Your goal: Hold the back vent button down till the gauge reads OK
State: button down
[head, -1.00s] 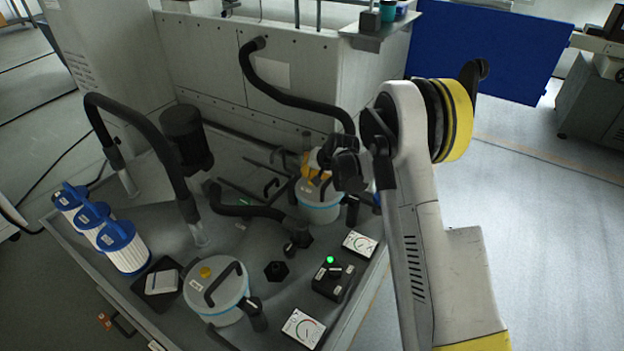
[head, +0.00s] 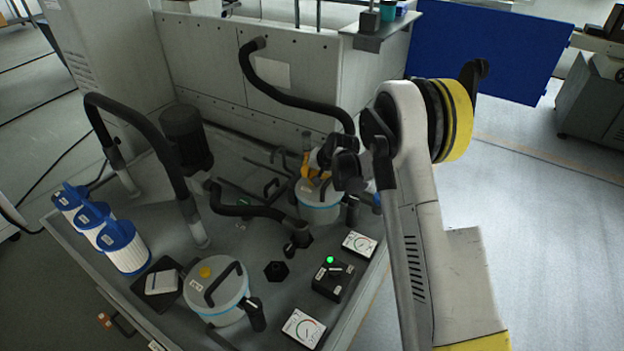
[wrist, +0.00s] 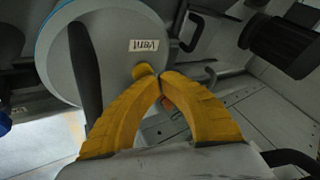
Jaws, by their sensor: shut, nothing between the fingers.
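The back canister (head: 319,208) is a grey-lidded pot with a blue band, partly hidden by my wrist in the head view. The wrist view shows its lid (wrist: 112,50) close up, with a label reading VENT and the yellow vent button (wrist: 144,70). My gripper (wrist: 160,78) has its yellow fingers shut and empty, with their tips at the button's edge. I cannot tell whether they touch it or whether it is pressed. The back gauge (head: 360,244) is a white dial right of the canister; its reading is too small to make out.
A front canister (head: 214,291) has its own yellow button (head: 205,272). A second gauge (head: 303,328) lies near the front edge. A black switch box (head: 332,281) shows a green light. Black hoses (head: 290,100) arch over the tank, and blue-topped filters (head: 122,250) stand at left.

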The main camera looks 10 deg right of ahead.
jog(key=shift+r, duration=0.1)
jog(key=shift+r+p, duration=0.45)
jog(key=shift+r, duration=0.4)
jog(key=shift+r+p, duration=1.35)
jog(key=shift+r, duration=1.2)
